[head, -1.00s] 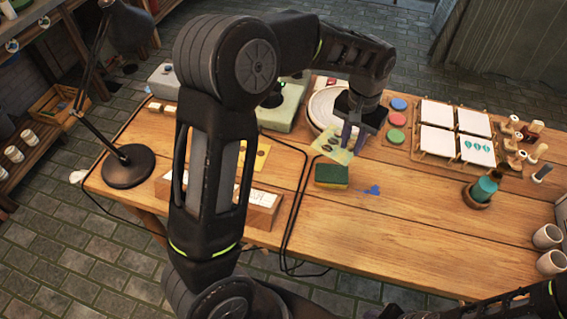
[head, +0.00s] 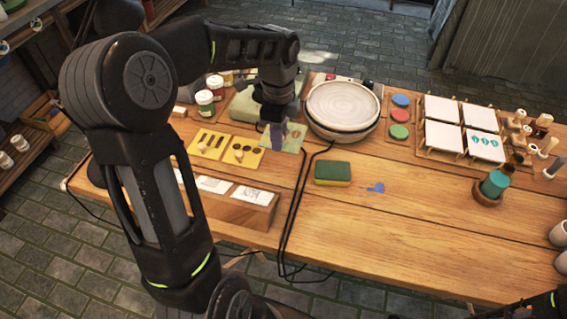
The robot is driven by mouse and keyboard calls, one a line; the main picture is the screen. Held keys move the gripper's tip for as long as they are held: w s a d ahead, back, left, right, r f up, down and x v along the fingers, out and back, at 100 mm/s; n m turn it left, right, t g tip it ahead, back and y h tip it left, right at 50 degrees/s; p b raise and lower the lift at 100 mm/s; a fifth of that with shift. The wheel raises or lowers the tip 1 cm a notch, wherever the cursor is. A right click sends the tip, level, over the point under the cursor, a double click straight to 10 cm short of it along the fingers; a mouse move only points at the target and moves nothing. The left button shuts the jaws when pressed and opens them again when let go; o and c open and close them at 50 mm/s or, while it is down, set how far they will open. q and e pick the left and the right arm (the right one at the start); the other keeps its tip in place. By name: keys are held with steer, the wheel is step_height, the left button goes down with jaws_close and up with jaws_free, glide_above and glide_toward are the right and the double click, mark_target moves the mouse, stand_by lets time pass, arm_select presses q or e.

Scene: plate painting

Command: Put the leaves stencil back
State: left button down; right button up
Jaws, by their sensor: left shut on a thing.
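My left gripper (head: 277,132) is shut on the leaves stencil (head: 292,138), a thin yellowish-green sheet with dark leaf-shaped cutouts. The sheet is just right of two yellow stencils; whether it touches the table is hard to tell. One yellow stencil with slot cutouts (head: 209,144) lies at the left. Another with round cutouts (head: 243,153) lies beside it, nearest the held sheet. My right gripper is not in view; only a bit of that arm shows at the lower right.
A plate on a round wheel (head: 344,105) stands just right of the held stencil. A green and yellow sponge (head: 332,173) and a blue paint smear (head: 376,187) lie in front. A wooden card holder (head: 240,211) stands at the front left. A black cable runs across the table.

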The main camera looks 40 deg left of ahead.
arm_select(q)
glide_above(280, 171)
steer(key=shift+f, duration=3.1)
steer(key=shift+f, duration=1.9)
steer(key=shift+f, duration=0.2)
steer(key=c, duration=1.2)
jaws_free()
steer(key=shift+c, duration=0.2)
steer(key=shift+r, duration=0.1)
